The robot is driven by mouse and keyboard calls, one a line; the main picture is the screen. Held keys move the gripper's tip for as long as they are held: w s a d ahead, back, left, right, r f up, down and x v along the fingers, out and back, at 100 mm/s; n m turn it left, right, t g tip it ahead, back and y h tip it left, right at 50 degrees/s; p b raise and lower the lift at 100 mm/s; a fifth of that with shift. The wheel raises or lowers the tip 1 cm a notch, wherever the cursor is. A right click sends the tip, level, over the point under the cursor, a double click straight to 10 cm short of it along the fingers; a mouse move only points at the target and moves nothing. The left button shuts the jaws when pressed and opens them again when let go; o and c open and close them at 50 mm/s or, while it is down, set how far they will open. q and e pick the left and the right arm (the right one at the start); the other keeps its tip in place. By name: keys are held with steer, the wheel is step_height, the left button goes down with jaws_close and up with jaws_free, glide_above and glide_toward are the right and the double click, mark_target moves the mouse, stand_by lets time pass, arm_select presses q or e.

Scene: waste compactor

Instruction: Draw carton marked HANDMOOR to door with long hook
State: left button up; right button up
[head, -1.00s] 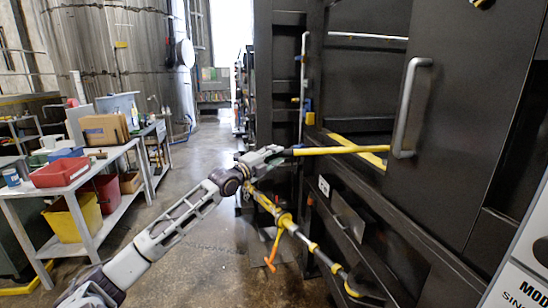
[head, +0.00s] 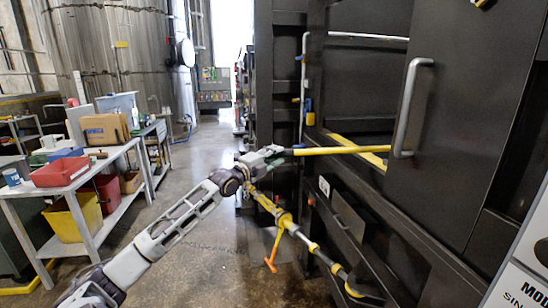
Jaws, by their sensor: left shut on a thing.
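My left gripper (head: 276,155) is shut on the near end of a yellow pole, the long hook (head: 325,151). The pole runs right, roughly level, into the dark compactor opening behind the open door's edge. Its far end is hidden or cannot be told apart from the yellow edging there. I cannot make out a carton marked HANDMOOR inside the opening. The compactor door (head: 460,110) is a dark panel with a grey bar handle (head: 410,105). My right gripper is not in view.
A yellow and grey bar with an orange handle (head: 272,250) slants below the pole along the compactor front. On the left, a white bench (head: 120,152) holds a brown box (head: 104,129) with a small unreadable label and a red tray (head: 60,172). The floor between is clear.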

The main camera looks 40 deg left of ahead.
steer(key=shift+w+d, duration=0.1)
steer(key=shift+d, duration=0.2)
